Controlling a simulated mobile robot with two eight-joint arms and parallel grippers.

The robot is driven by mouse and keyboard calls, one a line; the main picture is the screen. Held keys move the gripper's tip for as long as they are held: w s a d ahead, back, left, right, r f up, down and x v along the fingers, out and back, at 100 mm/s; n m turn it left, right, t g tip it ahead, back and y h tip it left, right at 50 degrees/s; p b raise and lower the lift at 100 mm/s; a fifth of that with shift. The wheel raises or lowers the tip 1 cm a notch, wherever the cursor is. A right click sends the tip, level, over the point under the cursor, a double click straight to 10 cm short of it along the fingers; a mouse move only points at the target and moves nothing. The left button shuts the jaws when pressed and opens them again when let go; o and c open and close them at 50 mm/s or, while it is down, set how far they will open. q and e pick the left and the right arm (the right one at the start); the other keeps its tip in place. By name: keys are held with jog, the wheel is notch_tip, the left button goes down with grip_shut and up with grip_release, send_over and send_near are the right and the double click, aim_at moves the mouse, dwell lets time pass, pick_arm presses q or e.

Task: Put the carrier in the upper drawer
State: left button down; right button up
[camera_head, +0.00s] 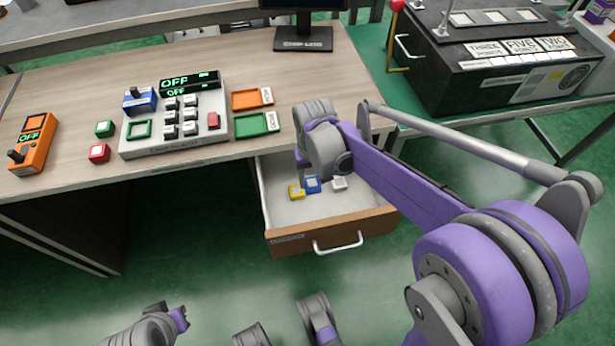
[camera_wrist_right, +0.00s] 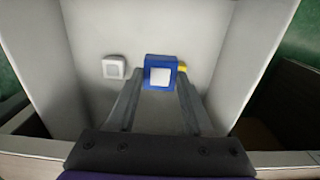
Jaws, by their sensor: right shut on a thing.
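An open drawer (camera_head: 340,228) with a light interior and a wooden front juts out under the desk. My right gripper (camera_wrist_right: 158,78) reaches down into it and is shut on a small blue square block with a pale centre (camera_wrist_right: 160,72). The blue block also shows in the head view (camera_head: 313,185), inside the drawer. A white block (camera_wrist_right: 114,67) lies apart to its left in the wrist view. A yellow block (camera_head: 296,192) is close beside the blue one, mostly hidden behind it in the wrist view. Which piece is the carrier cannot be told.
The desk (camera_head: 70,100) holds a button panel (camera_head: 220,135), an orange switch box (camera_head: 34,143), small green and red blocks, and orange and green trays. The drawer's side walls stand close around my right gripper. A black cabinet (camera_head: 480,75) stands at right.

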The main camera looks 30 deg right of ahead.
aim_at(313, 184)
notch_tip(313, 184, down, 5)
jog(key=shift+s+r+b, duration=0.1)
jog(key=shift+s+b, duration=0.05)
jog(key=shift+b, duration=0.55)
jog(key=shift+f+b, duration=0.7)
jog(key=shift+f, duration=1.6)
jog(key=shift+f, duration=0.1)
jog(key=shift+f, duration=0.15)
jog(key=o, duration=1)
notch_tip(313, 184, up, 12)
jog(key=p, duration=0.3)
jog(key=shift+r+p, duration=0.25)
jog(key=shift+p, duration=0.05)
